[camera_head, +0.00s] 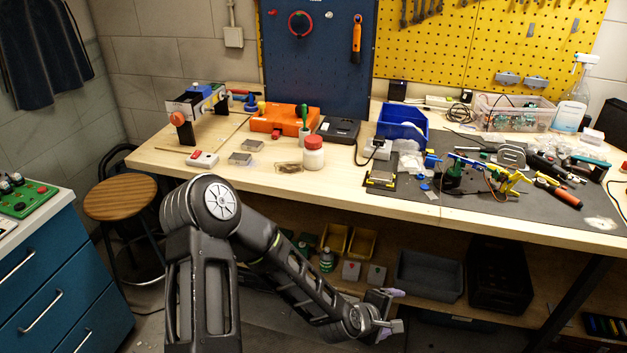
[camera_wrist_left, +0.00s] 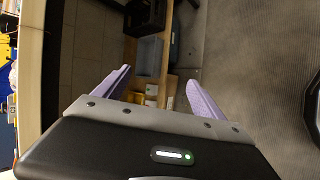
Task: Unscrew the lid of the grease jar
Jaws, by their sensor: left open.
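The grease jar (camera_head: 314,157) is a white jar that stands upright near the front edge of the workbench in the head view. Its red lid (camera_head: 314,142) sits on top. My left gripper (camera_head: 391,311) is low in front of the bench, below the table top and to the right of the jar, well apart from it. In the left wrist view its two purple fingers (camera_wrist_left: 150,92) are spread with nothing between them. The jar is not visible in the wrist view. My right gripper is in neither view.
An orange case (camera_head: 284,118), a black scale-like device (camera_head: 338,130) and a blue bin (camera_head: 402,124) stand behind the jar. A dark mat (camera_head: 470,205) with tools covers the right side. Shelves with bins (camera_head: 429,276) lie under the bench. A stool (camera_head: 120,196) stands at left.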

